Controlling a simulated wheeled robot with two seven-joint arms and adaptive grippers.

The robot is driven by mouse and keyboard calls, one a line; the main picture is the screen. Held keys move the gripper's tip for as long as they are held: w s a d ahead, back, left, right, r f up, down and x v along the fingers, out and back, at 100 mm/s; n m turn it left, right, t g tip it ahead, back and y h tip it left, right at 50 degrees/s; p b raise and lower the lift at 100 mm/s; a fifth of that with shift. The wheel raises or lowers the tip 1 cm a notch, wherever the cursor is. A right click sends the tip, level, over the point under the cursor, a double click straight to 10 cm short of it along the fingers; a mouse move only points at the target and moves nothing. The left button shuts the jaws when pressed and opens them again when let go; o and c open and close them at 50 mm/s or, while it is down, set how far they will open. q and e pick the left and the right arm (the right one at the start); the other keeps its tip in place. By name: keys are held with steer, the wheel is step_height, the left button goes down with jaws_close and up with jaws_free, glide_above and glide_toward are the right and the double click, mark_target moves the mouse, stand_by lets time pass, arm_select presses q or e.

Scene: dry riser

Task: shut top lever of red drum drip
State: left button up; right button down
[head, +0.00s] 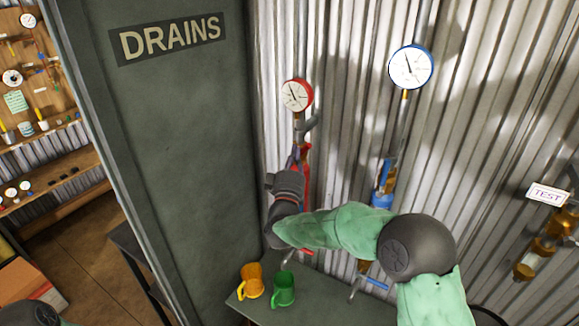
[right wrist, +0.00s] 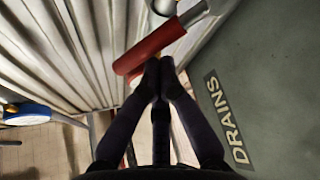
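The red drum drip hangs on the corrugated wall, topped by a red-rimmed gauge (head: 298,95) with a grey fitting (head: 308,125) below it. A red part (head: 306,165) runs down beneath, partly hidden by my right gripper (head: 295,157). In the right wrist view, a red sleeve on a silver rod (right wrist: 160,44), seemingly the top lever, lies across just beyond my right fingertips (right wrist: 158,68). The fingertips are together and at or touching its lower side; I cannot tell contact for sure. A lower red-tipped lever (head: 302,250) shows below my wrist. My left gripper is out of view.
A blue-rimmed gauge (head: 411,67) and blue drip (head: 383,185) stand to the right, with a blue-tipped lever (head: 376,284) below. An orange mug (head: 251,281) and a green mug (head: 283,289) stand on a shelf (head: 325,300). The DRAINS panel (head: 190,150) is close at left.

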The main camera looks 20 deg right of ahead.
steer(key=shift+s+d+f+m+g+h+b, duration=0.35)
steer(key=shift+f+m+h+b, duration=0.45)
steer(key=shift+m+b, duration=0.85)
steer(key=shift+s+d+f+m+g+h+b, duration=0.45)
steer(key=shift+m+h+b, duration=0.55)
steer(key=shift+m+b, duration=0.65)
steer(key=shift+s+d+f+m+g+h+b, duration=0.15)
steer(key=shift+s+f+m+g+h+b, duration=0.2)
steer(key=shift+f+m+h+b, duration=0.9)
steer(key=shift+r+y+b, duration=0.35)
steer(key=shift+b, duration=0.4)
